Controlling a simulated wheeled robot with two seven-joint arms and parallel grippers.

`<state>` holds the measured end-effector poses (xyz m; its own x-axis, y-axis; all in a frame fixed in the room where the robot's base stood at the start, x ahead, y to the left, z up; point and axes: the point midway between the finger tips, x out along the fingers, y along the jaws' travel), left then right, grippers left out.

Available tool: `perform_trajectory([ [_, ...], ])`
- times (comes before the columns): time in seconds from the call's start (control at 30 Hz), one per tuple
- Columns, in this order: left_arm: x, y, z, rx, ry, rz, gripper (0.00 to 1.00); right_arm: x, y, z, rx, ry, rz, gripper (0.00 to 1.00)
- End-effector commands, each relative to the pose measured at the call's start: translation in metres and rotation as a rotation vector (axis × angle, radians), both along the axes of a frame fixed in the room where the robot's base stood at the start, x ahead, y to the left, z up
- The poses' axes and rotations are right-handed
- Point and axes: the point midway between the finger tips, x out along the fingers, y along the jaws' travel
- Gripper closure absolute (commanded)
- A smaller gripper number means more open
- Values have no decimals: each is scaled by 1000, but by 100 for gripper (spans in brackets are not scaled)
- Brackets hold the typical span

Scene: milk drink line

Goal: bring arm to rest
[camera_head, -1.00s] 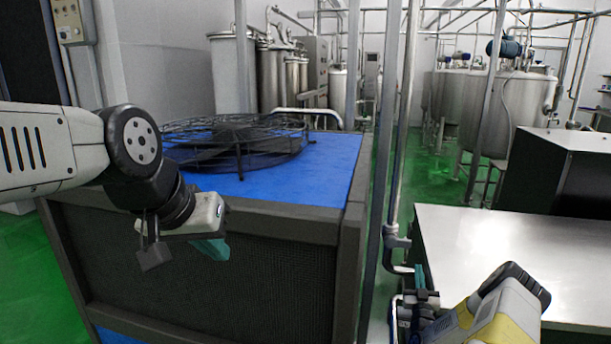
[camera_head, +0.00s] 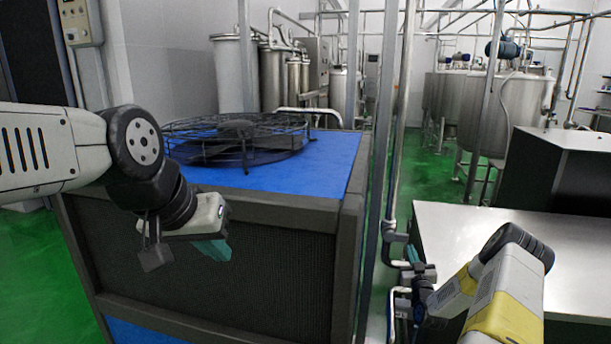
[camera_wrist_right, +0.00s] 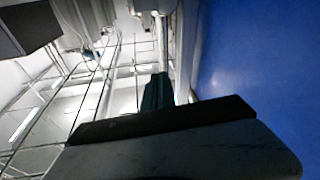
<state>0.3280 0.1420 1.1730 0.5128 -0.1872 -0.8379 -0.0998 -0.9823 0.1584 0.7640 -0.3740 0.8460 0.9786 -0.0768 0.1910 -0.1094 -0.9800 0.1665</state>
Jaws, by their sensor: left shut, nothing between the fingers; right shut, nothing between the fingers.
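My left arm comes in from the left in the head view, and its gripper (camera_head: 214,249) hangs in front of the dark-framed box, its teal fingertips shut and empty. My right arm (camera_head: 510,290), white with yellow bands, stands bent at the lower right by the steel table. Its gripper (camera_head: 418,273) is small and partly hidden by the arm, near the table's left edge and the pipes. In the right wrist view teal fingertips (camera_wrist_right: 157,92) show behind the gripper's dark body, with nothing between them.
The box (camera_head: 265,208) with a blue top carries a black round fan guard (camera_head: 236,139). A bare steel table (camera_head: 470,235) lies at the right. Upright pipes (camera_head: 397,170) stand between the two. Steel tanks (camera_head: 500,110) stand on green floor behind.

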Motion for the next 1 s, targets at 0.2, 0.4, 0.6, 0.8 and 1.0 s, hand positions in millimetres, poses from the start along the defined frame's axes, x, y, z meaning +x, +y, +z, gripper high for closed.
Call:
perform_trajectory([
  [0.2,0,0,0,0,0,0,100,29,24,55,-36,119,75,100],
  [0.4,0,0,0,0,0,0,100,40,61,129,-76,303,139,100],
  [0.6,0,0,0,0,0,0,100,14,96,202,-90,490,152,100],
  [0.8,0,0,0,0,0,0,100,-46,130,267,-69,660,135,100],
  [1.0,0,0,0,0,0,0,100,-135,159,315,-5,813,110,100],
])
